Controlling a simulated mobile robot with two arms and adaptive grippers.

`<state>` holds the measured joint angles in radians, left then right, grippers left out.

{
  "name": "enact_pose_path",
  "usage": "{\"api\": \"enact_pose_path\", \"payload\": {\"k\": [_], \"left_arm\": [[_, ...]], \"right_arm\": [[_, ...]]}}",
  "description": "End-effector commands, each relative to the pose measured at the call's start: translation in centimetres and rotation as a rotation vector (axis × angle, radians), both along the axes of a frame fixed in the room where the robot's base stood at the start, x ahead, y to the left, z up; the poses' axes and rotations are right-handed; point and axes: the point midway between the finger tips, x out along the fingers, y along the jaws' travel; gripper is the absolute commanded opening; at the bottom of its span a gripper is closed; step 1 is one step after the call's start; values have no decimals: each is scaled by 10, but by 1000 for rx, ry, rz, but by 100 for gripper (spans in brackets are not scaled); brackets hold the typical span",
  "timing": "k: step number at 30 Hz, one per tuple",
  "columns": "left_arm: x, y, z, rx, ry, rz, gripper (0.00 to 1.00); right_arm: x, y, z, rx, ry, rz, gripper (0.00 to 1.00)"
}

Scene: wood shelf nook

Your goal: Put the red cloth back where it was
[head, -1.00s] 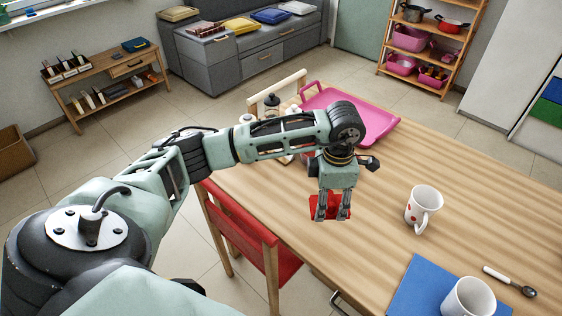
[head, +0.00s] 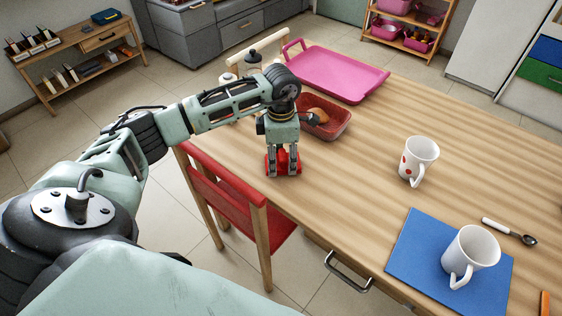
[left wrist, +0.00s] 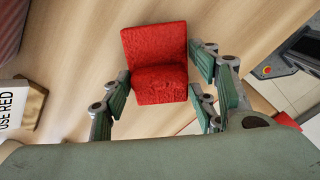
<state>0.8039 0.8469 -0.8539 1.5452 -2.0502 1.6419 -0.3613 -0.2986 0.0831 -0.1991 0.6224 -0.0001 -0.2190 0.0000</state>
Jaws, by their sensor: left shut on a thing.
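The red cloth (head: 284,160) is a small folded piece between the fingers of my left gripper (head: 284,170). In the left wrist view the cloth (left wrist: 158,60) shows whole, bent across its middle, with a finger of the gripper (left wrist: 160,92) on each side. The left gripper is shut on it and points down over the left edge area of the wooden table (head: 340,190). I cannot tell whether the cloth touches the table top. My right gripper is not in view.
A red dish (head: 338,117) with a brown item stands just behind the gripper, and a pink tray (head: 335,72) behind that. A spotted mug (head: 418,158), a white mug (head: 470,250) on a blue mat (head: 415,250) and a spoon (head: 508,231) are rightward. A red chair (head: 230,205) stands at the left edge.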

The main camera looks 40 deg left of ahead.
Motion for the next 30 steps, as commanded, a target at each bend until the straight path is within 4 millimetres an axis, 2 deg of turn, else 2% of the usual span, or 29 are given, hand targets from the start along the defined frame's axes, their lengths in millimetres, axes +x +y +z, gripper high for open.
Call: {"api": "enact_pose_path", "payload": {"k": [1, 8, 12, 13, 19, 30], "left_arm": [[1, 0, -7, -1, -2, 0, 33], [1, 0, -4, 0, -3, 0, 33], [1, 0, -9, 0, -3, 0, 33], [1, 0, -8, 0, -3, 0, 56], [0, 0, -8, 0, -1, 0, 73], [1, 0, -4, 0, -1, 0, 73]], "right_arm": [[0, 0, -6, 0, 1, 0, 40], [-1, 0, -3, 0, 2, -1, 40], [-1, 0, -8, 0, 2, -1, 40], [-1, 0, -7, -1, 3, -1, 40], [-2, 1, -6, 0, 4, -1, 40], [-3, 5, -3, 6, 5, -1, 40]]}}
